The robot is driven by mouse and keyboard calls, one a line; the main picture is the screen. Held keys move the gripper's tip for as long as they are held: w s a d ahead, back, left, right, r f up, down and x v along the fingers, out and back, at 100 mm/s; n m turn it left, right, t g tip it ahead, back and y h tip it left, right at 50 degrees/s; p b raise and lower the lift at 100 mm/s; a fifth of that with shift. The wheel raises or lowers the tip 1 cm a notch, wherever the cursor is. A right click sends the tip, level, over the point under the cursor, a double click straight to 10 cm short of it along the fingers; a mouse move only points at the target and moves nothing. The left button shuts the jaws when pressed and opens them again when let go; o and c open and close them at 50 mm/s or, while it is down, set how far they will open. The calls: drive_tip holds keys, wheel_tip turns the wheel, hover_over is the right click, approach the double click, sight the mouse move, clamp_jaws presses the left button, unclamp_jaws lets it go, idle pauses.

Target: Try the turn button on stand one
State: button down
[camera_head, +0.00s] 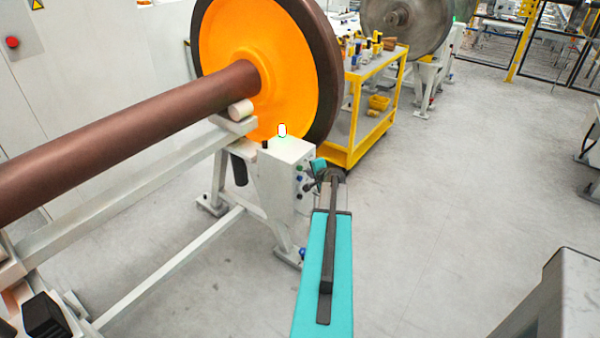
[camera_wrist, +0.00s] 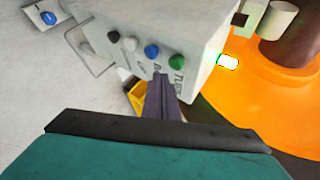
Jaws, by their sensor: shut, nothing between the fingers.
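The stand's pale control box (camera_head: 287,165) has a row of buttons on its side. In the wrist view, the box (camera_wrist: 150,25) shows a black button (camera_wrist: 113,36), a white button (camera_wrist: 130,44), a blue button (camera_wrist: 151,50) and a green button (camera_wrist: 177,61). Lettering beside the green button seems to begin "TU"; the rest is unclear. My gripper (camera_wrist: 158,80) is shut and empty, its tips close to the panel between the blue and green buttons. I cannot tell whether they touch. In the head view, my gripper (camera_head: 313,184) is beside the box, and my arm partly hides the panel.
A lamp (camera_head: 282,130) on the box is lit. A wheelset with an orange wheel (camera_head: 225,40) and brown axle (camera_head: 120,145) rests on the stand. A yellow tool trolley (camera_head: 345,155) stands behind.

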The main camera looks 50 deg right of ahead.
drive_tip(key=s+b, duration=0.2)
drive_tip(key=s, duration=0.2)
drive_tip(key=shift+s, duration=0.2)
drive_tip(key=shift+w+a, duration=0.1)
idle(0.6)
